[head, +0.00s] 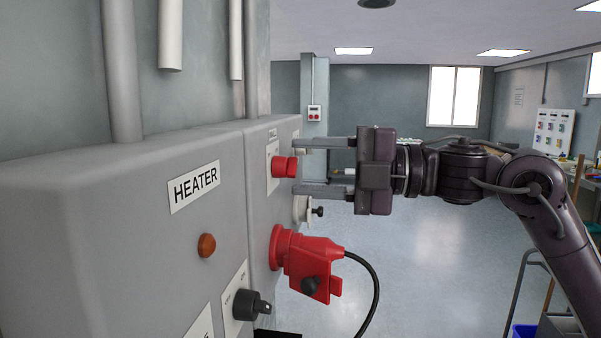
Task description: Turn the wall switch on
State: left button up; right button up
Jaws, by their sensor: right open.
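A red switch knob (285,167) sticks out from a white plate on the side of a grey cabinet. A small label (272,134) above it seems to read "WALL". My right gripper (294,167) comes in from the right with its fingers apart, one higher and one lower than the knob in the picture. Its fingertips reach close to the cabinet. I cannot tell whether they are level with the knob in depth or touch anything. Nothing shows held between the fingers. My left gripper is out of view.
A red plug (308,265) with a black cable sits below the knob. A white fitting (303,209) with a black knob is just under the lower finger. The nearer box has a HEATER label (194,187), an orange lamp (206,245) and a black rotary switch (249,305). Open floor lies behind.

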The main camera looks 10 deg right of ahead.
jog(key=b+v, duration=0.2)
jog(key=v, duration=0.4)
dwell(0.4)
